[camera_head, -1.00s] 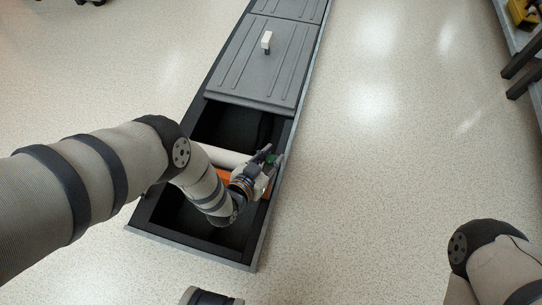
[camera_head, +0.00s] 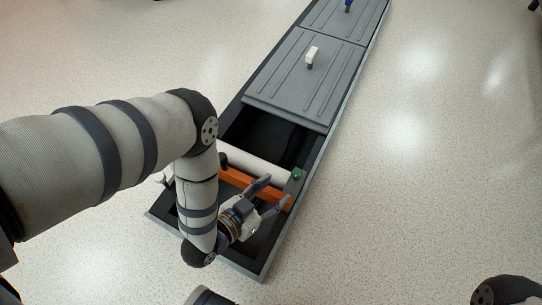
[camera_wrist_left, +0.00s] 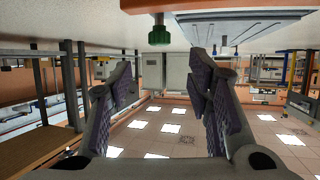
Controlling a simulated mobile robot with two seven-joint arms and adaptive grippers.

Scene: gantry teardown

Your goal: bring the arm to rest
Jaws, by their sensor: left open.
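My left gripper (camera_head: 275,195) is open and empty, with its fingers over the open end of the long dark trough (camera_head: 262,262). A green knob (camera_head: 297,174) sits by the trough's right wall, just beyond the fingertips and apart from them. In the left wrist view the green knob (camera_wrist_left: 160,37) hangs at top centre, above the gap between the spread fingers (camera_wrist_left: 163,92). An orange bar (camera_head: 236,177) and a white roller (camera_head: 258,163) cross the trough, partly hidden by my left arm. My right gripper is out of view.
A grey ribbed cover with a white handle (camera_head: 312,54) closes the trough's middle. A farther cover bears a blue handle (camera_head: 348,5). The speckled floor (camera_head: 440,150) to the right is clear. Part of my right arm shows at bottom right.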

